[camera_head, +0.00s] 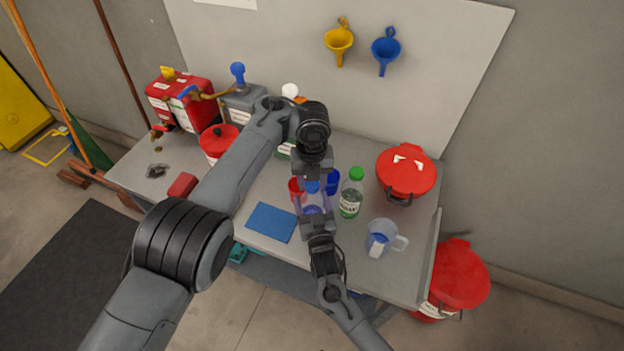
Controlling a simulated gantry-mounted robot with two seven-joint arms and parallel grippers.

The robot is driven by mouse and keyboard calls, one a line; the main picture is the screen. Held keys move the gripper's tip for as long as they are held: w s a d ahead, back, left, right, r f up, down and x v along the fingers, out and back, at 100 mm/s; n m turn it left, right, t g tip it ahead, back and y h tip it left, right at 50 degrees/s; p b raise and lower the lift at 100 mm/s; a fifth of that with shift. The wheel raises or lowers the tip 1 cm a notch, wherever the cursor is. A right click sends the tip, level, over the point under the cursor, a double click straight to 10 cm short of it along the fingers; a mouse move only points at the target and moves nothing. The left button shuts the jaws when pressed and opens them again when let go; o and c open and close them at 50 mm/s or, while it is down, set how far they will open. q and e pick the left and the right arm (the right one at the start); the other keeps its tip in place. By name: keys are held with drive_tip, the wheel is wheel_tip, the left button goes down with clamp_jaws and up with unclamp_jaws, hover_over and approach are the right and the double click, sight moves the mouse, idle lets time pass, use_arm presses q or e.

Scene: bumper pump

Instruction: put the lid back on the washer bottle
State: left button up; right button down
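My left gripper (313,186) points down over the middle of the bench, with a small blue piece, apparently the lid (312,187), between its fingertips. Directly below is a clear bottle with bluish contents (313,209), apparently the washer bottle, largely hidden by both grippers. Whether lid and bottle touch cannot be made out. My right gripper (318,225) reaches in from the front at the bottle's lower part; its fingers are mostly hidden, so its grip is unclear. A second clear bottle with a green cap (351,194) stands upright just right of the grippers.
A clear measuring jug (380,240) and a red lidded bucket (405,172) stand to the right. Red and blue cups (333,182) are close behind the grippers. A blue cloth (270,222) lies left. Red and grey canisters fill the back left.

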use_arm(q)
drive_tip(key=o, duration=0.4)
wheel_tip(320, 180, up, 12)
idle(0.7)
use_arm(e)
unclamp_jaws()
drive_tip(key=shift+s+d, duration=0.1)
drive_tip(key=shift+s, duration=0.55)
use_arm(q)
drive_tip(key=shift+r+p, duration=0.65)
use_arm(e)
drive_tip(key=s+d, duration=0.2)
drive_tip(key=s, duration=0.7)
drive_tip(key=shift+s, duration=0.2)
